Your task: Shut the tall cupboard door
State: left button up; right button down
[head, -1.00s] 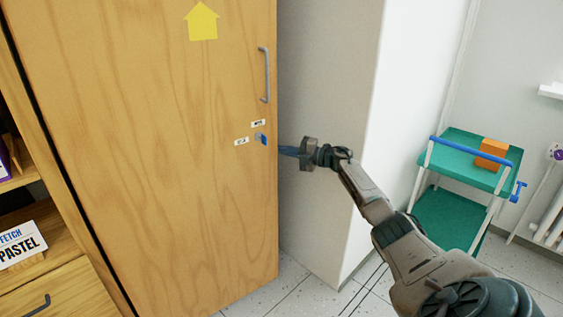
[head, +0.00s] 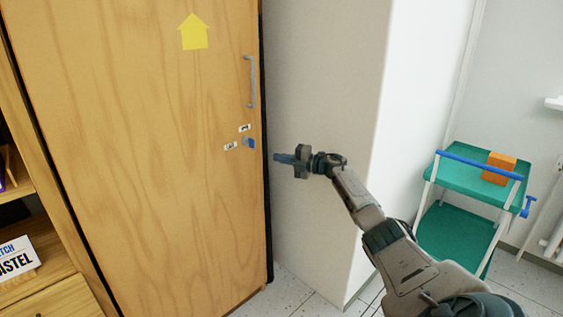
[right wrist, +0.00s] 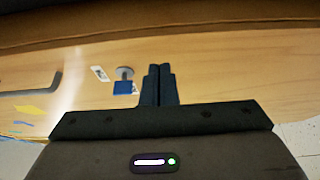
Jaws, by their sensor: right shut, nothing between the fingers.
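The tall cupboard door (head: 150,150) is a wood-grain panel filling the left of the head view, with a grey bar handle (head: 251,82) near its right edge. A dark strip runs down that edge; I cannot tell whether the door is fully shut. A blue-tagged key (head: 249,142) sits below the handle and also shows in the right wrist view (right wrist: 123,86). My right gripper (head: 279,157) is shut and empty, just right of the door's edge in the head view. In the wrist view its fingers overlap the door face; contact cannot be told. My left gripper is out of view.
A white wall block (head: 325,110) stands right of the cupboard. A green trolley (head: 460,180) carrying an orange box (head: 498,168) is farther right. Open shelving with a lettered sign (head: 15,258) is at the left. Pale floor shows below.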

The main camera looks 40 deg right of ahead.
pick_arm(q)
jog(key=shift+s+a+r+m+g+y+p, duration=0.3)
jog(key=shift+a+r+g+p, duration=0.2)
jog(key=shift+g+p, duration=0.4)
pick_arm(e)
jog(key=s+a+r, duration=0.5)
jog(key=s+a, duration=0.5)
jog(key=s, duration=0.2)
jog(key=shift+a, duration=0.35)
jog(key=shift+f, duration=0.15)
